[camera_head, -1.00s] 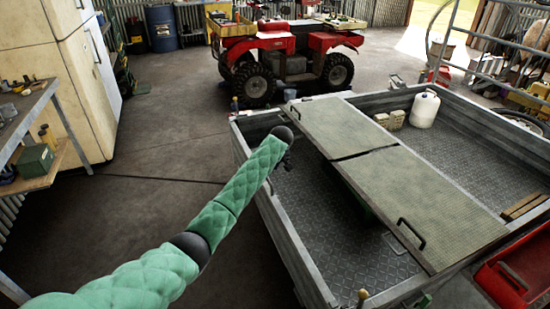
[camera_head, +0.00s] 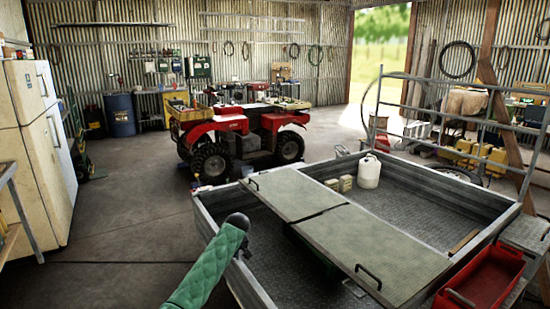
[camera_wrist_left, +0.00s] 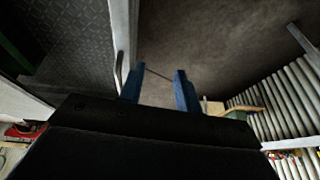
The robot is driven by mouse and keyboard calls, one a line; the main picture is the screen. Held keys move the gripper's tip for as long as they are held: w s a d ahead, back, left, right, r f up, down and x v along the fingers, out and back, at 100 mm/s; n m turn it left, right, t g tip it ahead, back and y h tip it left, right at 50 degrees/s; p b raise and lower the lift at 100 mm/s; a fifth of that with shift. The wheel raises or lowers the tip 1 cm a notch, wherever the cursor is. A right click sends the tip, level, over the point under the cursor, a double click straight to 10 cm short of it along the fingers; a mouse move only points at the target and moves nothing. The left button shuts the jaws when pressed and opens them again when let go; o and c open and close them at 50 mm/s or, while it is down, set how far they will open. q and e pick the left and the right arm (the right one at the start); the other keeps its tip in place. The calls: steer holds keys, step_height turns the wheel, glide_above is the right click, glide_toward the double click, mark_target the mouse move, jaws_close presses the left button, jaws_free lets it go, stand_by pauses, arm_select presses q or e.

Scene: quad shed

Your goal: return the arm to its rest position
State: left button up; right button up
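My left arm, in a green quilted sleeve (camera_head: 208,270), comes in from the bottom of the head view and ends at a dark rounded joint beside the trailer's near left corner. My left gripper (camera_wrist_left: 159,88) shows in the wrist view as two blue fingers set apart, with nothing between them. Bare floor lies beyond the fingers, and the trailer's side wall is to their left. In the head view the gripper is mostly hidden behind the arm's end. My right arm and gripper are not in view.
The grey metal trailer (camera_head: 211,222) fills the right foreground, with a hinged board (camera_head: 335,227) across it and a white jug (camera_head: 369,172) inside. A red tray (camera_head: 482,284) stands at right. A red quad (camera_head: 240,135) is behind. Floor between the fridge (camera_head: 38,150) and trailer is clear.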

arm_select(q)
steer(key=w+d+r+m+t+h, duration=0.1)
steer(key=w+d+r+m+t, duration=0.1)
steer(key=r+m+t, duration=0.3)
steer(key=w+d+r+m+h, duration=0.1)
steer(key=w+d+r+m, duration=0.15)
steer(key=r, duration=0.55)
steer(key=s+a+f+m+g+h, duration=0.1)
steer(key=s+a+f+g+h, duration=0.15)
steer(key=s+f, duration=3.4)
steer(key=s+f+g, duration=0.1)
steer(key=s+f, duration=0.4)
steer(key=s, duration=0.7)
steer(key=s+f+g, duration=0.2)
steer(key=s+f, duration=0.3)
steer(key=s, duration=0.7)
steer(key=s+a+f+g, duration=0.1)
steer(key=s+f, duration=0.4)
steer(key=s, duration=0.7)
steer(key=shift+s+f+g+y, duration=0.2)
steer(key=shift+f+g+y, duration=0.1)
steer(key=shift+g+y, duration=0.05)
steer(key=shift+w+n, duration=0.15)
steer(key=shift+n, duration=0.1)
